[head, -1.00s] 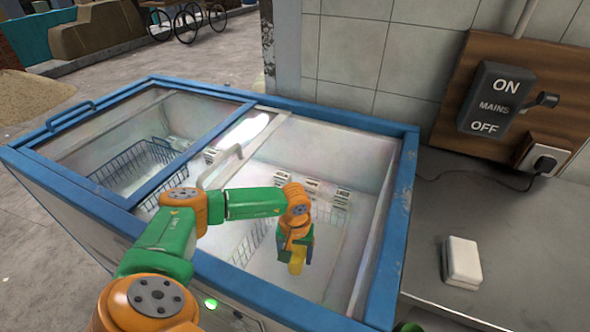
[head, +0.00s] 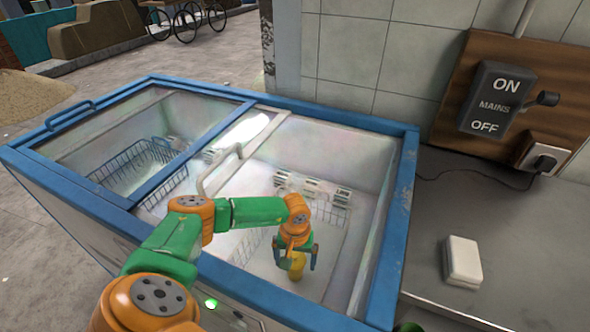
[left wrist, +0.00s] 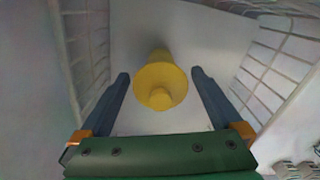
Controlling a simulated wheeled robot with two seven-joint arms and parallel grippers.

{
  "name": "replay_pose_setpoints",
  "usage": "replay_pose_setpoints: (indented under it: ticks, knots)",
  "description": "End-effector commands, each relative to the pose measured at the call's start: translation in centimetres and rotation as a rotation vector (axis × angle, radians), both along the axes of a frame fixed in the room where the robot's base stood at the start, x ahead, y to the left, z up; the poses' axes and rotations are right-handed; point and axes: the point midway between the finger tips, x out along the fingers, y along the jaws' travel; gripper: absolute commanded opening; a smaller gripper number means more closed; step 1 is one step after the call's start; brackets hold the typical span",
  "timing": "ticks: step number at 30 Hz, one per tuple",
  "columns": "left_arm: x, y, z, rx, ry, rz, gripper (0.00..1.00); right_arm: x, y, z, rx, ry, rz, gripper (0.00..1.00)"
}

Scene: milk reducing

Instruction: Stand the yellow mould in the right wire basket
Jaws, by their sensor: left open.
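The yellow mould (head: 296,270) is inside the freezer, below my left gripper (head: 297,258). In the left wrist view the mould (left wrist: 160,82) shows end-on, a round yellow piece with a small knob toward the camera. My left gripper (left wrist: 160,90) is open, with one finger on each side of the mould and a gap to each. The mould's lower end is hidden. My right gripper is out of view.
The freezer's blue rim (head: 388,275) surrounds the opening. A sliding lid with a handle (head: 220,168) covers the left part, over another wire basket (head: 135,165). White labelled boxes (head: 312,186) lie at the back. A white block (head: 462,260) is on the counter.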

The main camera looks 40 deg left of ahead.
Motion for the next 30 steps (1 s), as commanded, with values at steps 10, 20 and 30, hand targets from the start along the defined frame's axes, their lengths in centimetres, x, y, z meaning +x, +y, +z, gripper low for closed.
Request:
replay_pose_setpoints:
  ticks: [10, 20, 30]
  knots:
    - [0.2, 0.1, 8.2, 0.001, -0.008, -0.002, 1.0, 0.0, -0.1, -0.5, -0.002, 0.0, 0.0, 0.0]
    - [0.0, 0.0, 11.5, 0.001, -0.001, -0.001, 1.0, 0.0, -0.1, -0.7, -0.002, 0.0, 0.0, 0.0]
    - [0.1, -0.1, 11.5, -0.004, -0.006, 0.001, 1.0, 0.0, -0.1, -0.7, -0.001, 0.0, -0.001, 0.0]
